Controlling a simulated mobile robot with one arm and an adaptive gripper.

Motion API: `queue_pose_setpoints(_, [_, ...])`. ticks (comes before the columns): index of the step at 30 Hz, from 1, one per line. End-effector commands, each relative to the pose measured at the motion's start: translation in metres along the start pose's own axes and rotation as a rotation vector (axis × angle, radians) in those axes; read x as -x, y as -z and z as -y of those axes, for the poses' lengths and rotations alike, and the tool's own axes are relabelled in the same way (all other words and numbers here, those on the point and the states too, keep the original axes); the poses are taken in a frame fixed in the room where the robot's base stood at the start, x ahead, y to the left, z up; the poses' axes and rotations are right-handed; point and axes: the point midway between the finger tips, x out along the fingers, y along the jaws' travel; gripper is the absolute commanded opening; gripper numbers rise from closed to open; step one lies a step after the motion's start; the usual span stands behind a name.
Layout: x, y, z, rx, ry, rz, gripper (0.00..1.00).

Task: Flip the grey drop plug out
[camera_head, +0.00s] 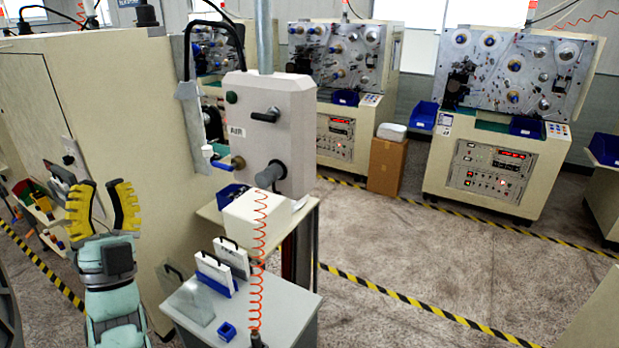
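A pale box marked AIR (262,135) stands upright near the middle of the view. A grey cylindrical plug (270,175) sticks out of its lower front, tilted down to the left; I take it for the grey drop plug. A black lever handle (265,115) and a dark green button (232,97) are above it on the same face. A blue-handled valve (225,164) sits at the box's lower left. My gripper (104,190) has yellow fingers pointing up, spread apart with nothing between them. It is well left of the box and touches nothing that I can see.
A large beige cabinet (125,150) stands behind my gripper. The floor at right is clear.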

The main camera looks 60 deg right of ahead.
Motion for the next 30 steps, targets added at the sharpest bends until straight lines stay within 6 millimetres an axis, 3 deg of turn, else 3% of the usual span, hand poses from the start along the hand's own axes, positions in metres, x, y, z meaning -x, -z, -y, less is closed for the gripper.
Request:
queue_pose_setpoints(1, [-0.002,-0.007,-0.032,0.002,-0.057,0.029,0.08])
queue_pose_setpoints(3, [-0.006,-0.016,-0.071,-0.021,-0.141,0.084,0.01])
queue_pose_setpoints(6, [-0.01,-0.024,-0.124,-0.072,-0.26,0.153,0.0])
queue_pose_setpoints(12, [-0.005,-0.026,-0.217,-0.222,-0.478,0.268,0.0])
queue_pose_setpoints(15, [0.002,-0.021,-0.254,-0.315,-0.573,0.318,0.0])
queue_pose_setpoints(22, [0.021,0.004,-0.31,-0.554,-0.746,0.427,0.0])
queue_pose_setpoints(30, [0.043,0.039,-0.322,-0.793,-0.859,0.551,0.0])
